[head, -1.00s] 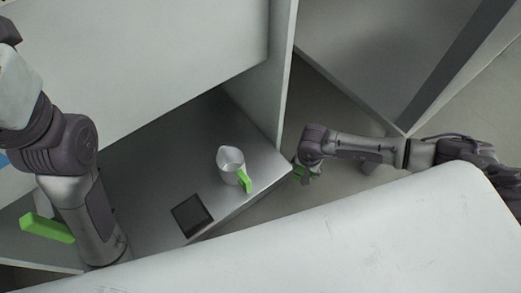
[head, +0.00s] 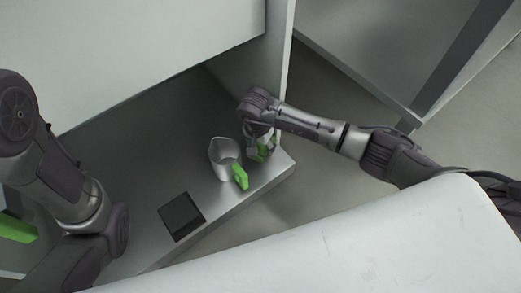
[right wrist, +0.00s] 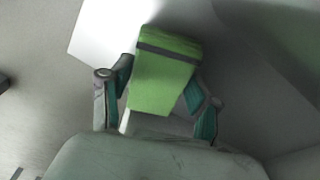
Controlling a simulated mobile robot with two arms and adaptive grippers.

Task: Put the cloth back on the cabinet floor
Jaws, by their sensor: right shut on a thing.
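The cloth looks like a green folded piece with a dark band (right wrist: 165,78); in the right wrist view it sits between the fingers. My right gripper (head: 261,151) is shut on it, over the right end of the grey cabinet floor (head: 135,165). Only a little green shows there in the head view, and I cannot tell whether the cloth touches the floor. The right wrist view shows both fingers (right wrist: 162,101) on either side of the green piece. My left arm comes in at the left, but its gripper is not visible.
A metal jug (head: 223,158) with a green handle stands on the cabinet floor, close left of my right gripper. A dark square thing (head: 181,216) lies near the front edge. A side wall (head: 280,60) rises behind the gripper. A green bar (head: 16,228) shows at far left.

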